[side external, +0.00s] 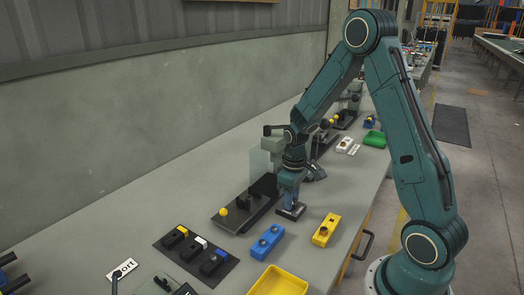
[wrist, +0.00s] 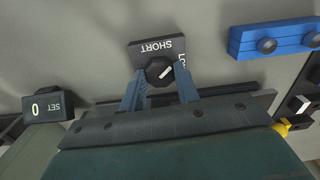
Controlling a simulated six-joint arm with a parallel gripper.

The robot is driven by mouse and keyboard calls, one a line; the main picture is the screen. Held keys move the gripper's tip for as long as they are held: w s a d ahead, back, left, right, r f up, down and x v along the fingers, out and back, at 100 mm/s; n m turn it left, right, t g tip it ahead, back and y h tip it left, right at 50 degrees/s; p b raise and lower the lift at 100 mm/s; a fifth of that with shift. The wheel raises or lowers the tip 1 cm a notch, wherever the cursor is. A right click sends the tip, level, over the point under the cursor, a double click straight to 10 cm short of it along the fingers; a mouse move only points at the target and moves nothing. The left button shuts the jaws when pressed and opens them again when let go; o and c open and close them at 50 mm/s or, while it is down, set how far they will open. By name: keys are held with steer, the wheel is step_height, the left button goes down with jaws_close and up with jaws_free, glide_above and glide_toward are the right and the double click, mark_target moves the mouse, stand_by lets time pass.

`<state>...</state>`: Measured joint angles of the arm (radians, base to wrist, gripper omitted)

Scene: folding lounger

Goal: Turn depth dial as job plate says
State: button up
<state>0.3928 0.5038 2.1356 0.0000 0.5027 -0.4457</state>
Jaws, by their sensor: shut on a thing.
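My gripper (wrist: 160,90) is shut on the dark round depth dial (wrist: 158,69), with one blue finger on each side of it. The dial sits on a dark plate lettered SHORT and, partly hidden by a finger, "LO…". Its white mark points to the upper right, toward the "LO…" side. In the side external view my gripper (side external: 290,200) points down at the dial's dark base (side external: 291,212); the dial itself is hidden there.
A blue block (side external: 266,242), a yellow block (side external: 326,230) and a yellow tray (side external: 278,282) lie nearby. A dark switch panel (side external: 196,252) and a yellow-knobbed black fixture (side external: 240,212) are to the left.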

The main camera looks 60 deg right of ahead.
steer(key=n, duration=0.5)
steer(key=shift+r+n, duration=0.1)
steer(key=shift+n, duration=0.3)
steer(key=o, duration=1)
steer(key=shift+c, duration=0.2)
steer(key=shift+r, duration=0.1)
step_height(320, 180, up, 14)
steer(key=shift+f, duration=0.2)
